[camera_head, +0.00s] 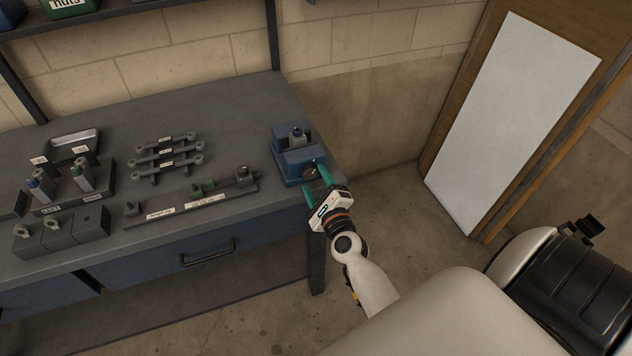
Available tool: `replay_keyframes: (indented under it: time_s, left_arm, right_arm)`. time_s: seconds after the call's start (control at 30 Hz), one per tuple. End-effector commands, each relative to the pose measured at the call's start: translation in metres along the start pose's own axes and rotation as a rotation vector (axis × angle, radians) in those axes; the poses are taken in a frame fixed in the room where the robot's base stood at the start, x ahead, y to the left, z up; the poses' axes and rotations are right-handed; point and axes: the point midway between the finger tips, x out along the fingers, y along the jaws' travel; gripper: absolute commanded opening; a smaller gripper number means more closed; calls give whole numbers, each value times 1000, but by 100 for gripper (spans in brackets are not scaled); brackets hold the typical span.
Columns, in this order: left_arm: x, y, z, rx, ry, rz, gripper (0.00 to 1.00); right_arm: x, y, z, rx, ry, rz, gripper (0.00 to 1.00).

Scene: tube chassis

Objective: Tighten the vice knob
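The blue vice (292,157) stands at the right end of the grey workbench. Its dark round knob (309,171) faces the bench's right front corner. My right gripper (315,181) is at the vice's front. Its two green fingers are spread apart, one on each side of the knob area. Whether the fingers touch the knob cannot be told at this size. My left gripper is not in view.
The workbench (225,100) holds dark brackets (165,158), a labelled rail (190,212), and blocks (62,232) on the left. A blue drawer (205,255) with a handle is below. A door with a white panel (510,120) stands at right.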

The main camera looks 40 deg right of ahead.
Motion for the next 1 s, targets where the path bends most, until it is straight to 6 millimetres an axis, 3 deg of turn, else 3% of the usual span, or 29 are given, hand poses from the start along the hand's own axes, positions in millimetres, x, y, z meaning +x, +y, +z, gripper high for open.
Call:
replay_keyframes:
  time_s: [0.23,0.37,0.7,1.0]
  left_arm:
    - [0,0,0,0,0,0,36]
    - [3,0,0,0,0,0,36]
    - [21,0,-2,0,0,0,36]
    - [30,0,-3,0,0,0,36]
  right_arm:
    - [0,2,-2,0,3,5,59]
    - [-12,1,-1,0,2,4,59]
    - [-84,-2,2,-1,0,2,59]
    - [-118,1,0,0,1,4,59]
